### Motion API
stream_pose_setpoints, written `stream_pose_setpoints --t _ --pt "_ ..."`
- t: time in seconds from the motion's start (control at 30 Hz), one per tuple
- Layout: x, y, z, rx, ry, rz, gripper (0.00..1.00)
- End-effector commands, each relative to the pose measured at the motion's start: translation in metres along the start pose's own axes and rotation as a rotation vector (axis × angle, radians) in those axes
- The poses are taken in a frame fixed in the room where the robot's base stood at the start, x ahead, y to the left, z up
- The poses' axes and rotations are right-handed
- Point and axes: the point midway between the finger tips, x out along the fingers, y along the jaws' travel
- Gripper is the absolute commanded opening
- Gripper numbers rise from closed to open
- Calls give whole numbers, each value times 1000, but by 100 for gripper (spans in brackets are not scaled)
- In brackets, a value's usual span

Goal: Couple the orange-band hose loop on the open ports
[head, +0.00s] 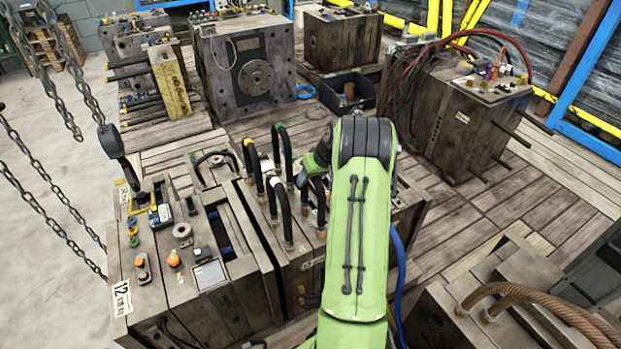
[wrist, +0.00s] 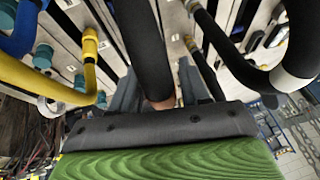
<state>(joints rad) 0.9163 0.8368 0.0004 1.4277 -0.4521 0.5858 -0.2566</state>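In the wrist view a thick black hose loop (wrist: 147,45) runs between the fingers of my gripper (wrist: 158,88). A brownish-orange band (wrist: 160,104) shows on it close to the palm, so it looks like the orange-band loop. The fingers stand close on both sides and appear shut on it. Its ends and the open ports are not clear. In the head view my arm hides most of the gripper, which is above the right part of the hose-covered mould (head: 235,270).
A white-banded black loop (wrist: 285,75), a yellow hose (wrist: 50,85) and a blue hose (wrist: 20,35) crowd the gripper. Upright black loops (head: 284,150) stand left of my arm. Chains (head: 75,60) hang at left. Another mould (head: 455,120) stands at back right.

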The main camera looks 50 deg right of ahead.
Motion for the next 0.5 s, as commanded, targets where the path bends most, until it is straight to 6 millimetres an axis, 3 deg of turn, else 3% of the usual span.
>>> stream_pose_setpoints --t 0.1,0.37,0.5 --pt "0 0 1 1 -2 -1 61" --pt "-1 0 1 2 -4 -1 61" --pt "-22 0 0 2 -2 0 61"
